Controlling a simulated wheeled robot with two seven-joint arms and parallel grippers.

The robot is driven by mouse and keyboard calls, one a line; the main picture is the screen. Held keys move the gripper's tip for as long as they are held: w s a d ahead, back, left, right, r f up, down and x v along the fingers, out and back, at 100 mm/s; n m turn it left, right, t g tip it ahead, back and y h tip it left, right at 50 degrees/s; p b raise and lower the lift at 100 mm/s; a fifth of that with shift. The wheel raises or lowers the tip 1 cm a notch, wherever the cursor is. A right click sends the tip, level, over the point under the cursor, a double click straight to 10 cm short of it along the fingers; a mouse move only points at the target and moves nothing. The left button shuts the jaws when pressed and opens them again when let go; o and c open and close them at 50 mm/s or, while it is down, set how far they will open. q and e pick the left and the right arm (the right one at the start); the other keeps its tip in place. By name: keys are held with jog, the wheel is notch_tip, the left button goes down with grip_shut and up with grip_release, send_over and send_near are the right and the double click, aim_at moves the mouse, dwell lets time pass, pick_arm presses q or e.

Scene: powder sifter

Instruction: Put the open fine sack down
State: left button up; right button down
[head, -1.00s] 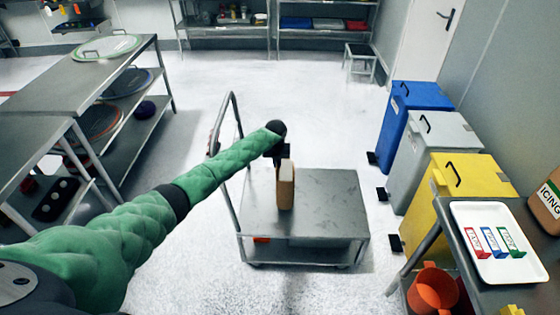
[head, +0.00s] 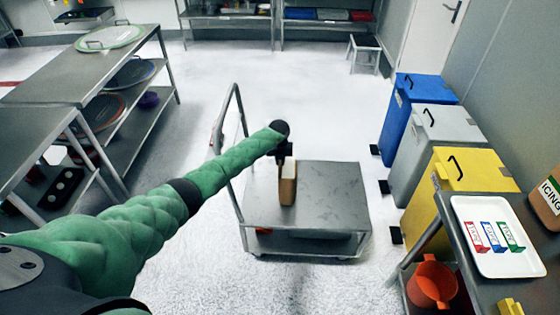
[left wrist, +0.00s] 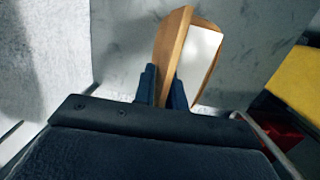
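A brown sack with white contents or a white top (head: 288,186) is at the left part of the metal cart's top (head: 333,190). It stands upright in the head view; I cannot tell whether its base touches the cart. My left gripper (head: 285,160) is above the sack's top edge. In the left wrist view, the sack (left wrist: 172,50) lies between the two dark fingers (left wrist: 161,88), which are close against its brown wall. The white area (left wrist: 196,62) shows on its right side. My right gripper is not in view.
The cart's handle (head: 238,105) rises at its left. Blue (head: 420,95), grey (head: 430,135) and yellow (head: 465,170) bins stand to the right. A white tray with three labelled tags (head: 480,265) is on the right table. The cart's right half is clear.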

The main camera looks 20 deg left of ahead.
pick_arm(q)
jog(key=shift+o, duration=1.1)
jog(key=shift+r, duration=0.1)
